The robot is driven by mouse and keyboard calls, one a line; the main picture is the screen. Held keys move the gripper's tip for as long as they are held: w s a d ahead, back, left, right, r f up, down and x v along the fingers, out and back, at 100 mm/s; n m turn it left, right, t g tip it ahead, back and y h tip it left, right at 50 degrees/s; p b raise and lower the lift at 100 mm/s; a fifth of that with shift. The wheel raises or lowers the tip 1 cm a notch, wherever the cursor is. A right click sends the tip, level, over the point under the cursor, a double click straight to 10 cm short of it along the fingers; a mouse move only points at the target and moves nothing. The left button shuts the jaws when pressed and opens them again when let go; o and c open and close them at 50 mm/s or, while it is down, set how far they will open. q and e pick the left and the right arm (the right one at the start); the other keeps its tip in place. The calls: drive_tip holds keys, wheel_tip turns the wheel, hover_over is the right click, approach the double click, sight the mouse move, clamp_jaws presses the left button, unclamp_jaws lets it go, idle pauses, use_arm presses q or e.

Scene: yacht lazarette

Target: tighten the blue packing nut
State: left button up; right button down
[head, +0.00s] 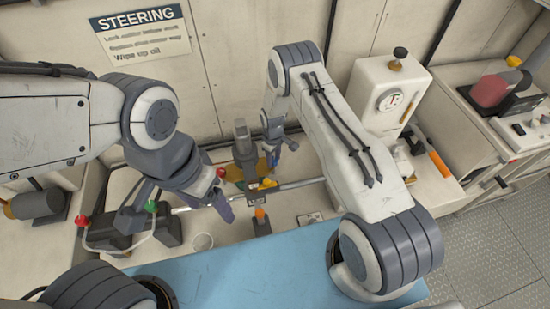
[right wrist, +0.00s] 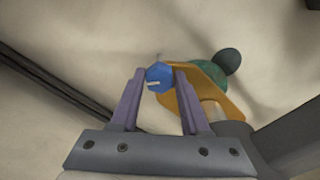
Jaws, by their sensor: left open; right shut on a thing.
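The blue packing nut (right wrist: 158,77) is a small faceted blue piece with a pale mark on its face, in the middle of the right wrist view. My right gripper (right wrist: 159,72) has its two purple fingers closed on either side of it. In the head view my right gripper (head: 271,157) reaches down beside the upright grey fitting in the middle, and I cannot make out the nut there. My left gripper (head: 220,204) is open and apart from it, to the left, above the horizontal metal rod.
A yellow bracket (right wrist: 207,85) and a green part with a dark knob (right wrist: 229,62) are close right of the nut. A white unit with a gauge (head: 389,98) stands at the right.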

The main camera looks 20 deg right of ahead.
drive_tip(key=shift+w+a+m+b, duration=0.1)
drive_tip(key=shift+w+m+b, duration=0.05)
drive_tip(key=shift+m+b, duration=0.3)
idle(0.4)
drive_tip(key=m+b, duration=0.2)
drive_tip(key=shift+f+b, duration=0.1)
drive_tip(key=shift+b, duration=0.3)
drive_tip(key=m+b, duration=0.3)
drive_tip(key=m, duration=0.1)
drive_tip(key=shift+w, duration=0.1)
drive_tip(key=m+b, duration=0.2)
drive_tip(key=m, duration=0.1)
drive_tip(key=shift+m+b, duration=0.35)
drive_tip(key=shift+b, duration=0.05)
drive_tip(key=shift+r+m+b, duration=0.25)
drive_tip(key=shift+m+b, duration=0.65)
drive_tip(key=shift+m, duration=0.9)
drive_tip(key=shift+w, duration=0.1)
drive_tip(key=shift+c, duration=1.9)
unclamp_jaws()
